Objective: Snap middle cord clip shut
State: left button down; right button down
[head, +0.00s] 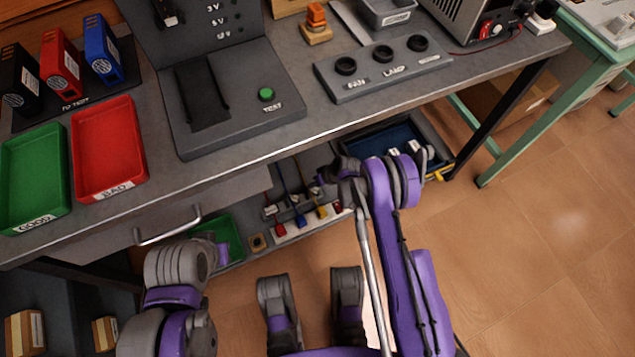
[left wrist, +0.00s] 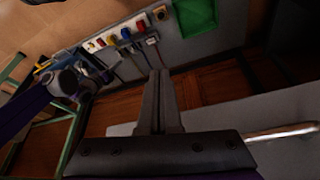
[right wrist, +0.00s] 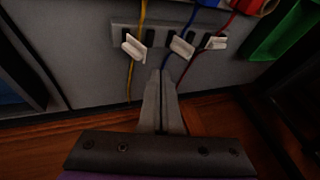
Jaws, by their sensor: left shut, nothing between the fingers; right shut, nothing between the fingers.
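The middle cord clip (right wrist: 181,46) is in the right wrist view, its white flap sticking out at a slant from a grey strip, with the blue cord (right wrist: 190,62) beside it. A left clip (right wrist: 133,47) by the yellow cord and a right clip (right wrist: 215,42) by the red cord flank it; their flaps also stick out. My right gripper (right wrist: 160,76) is shut and empty, its tips just below the gap between the left and middle clips. I cannot tell whether it touches. My left gripper (left wrist: 158,74) is shut and empty, below the clips and plugs in its view.
Under the bench (head: 250,165) are a white plug strip (head: 312,219) with coloured plugs, a green bin (head: 232,236) and a blue tray (head: 375,145). A drawer handle (head: 167,229) juts out by my left arm. Open floor (head: 530,240) lies at the right.

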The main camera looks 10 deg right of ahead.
aim_at(295, 198)
jog(key=b+x, duration=0.1)
jog(key=x, duration=0.3)
jog(key=shift+s+a+f, duration=0.2)
jog(key=shift+s+a, duration=0.05)
jog(key=shift+a, duration=0.25)
jog(key=shift+s+a+f, duration=0.2)
jog(key=shift+a, duration=0.35)
jog(key=shift+s+a+f+b, duration=0.15)
jog(key=shift+a+f+b, duration=0.15)
jog(key=shift+a, duration=0.2)
pick_arm(q)
jog(key=shift+w+f, duration=0.15)
jog(key=shift+f, duration=0.55)
pick_arm(e)
jog(key=shift+s+a+r, duration=0.1)
jog(key=shift+a, duration=0.1)
jog(key=shift+h, duration=0.3)
pick_arm(q)
jog(key=shift+w+d, duration=0.45)
jog(key=shift+d, duration=0.25)
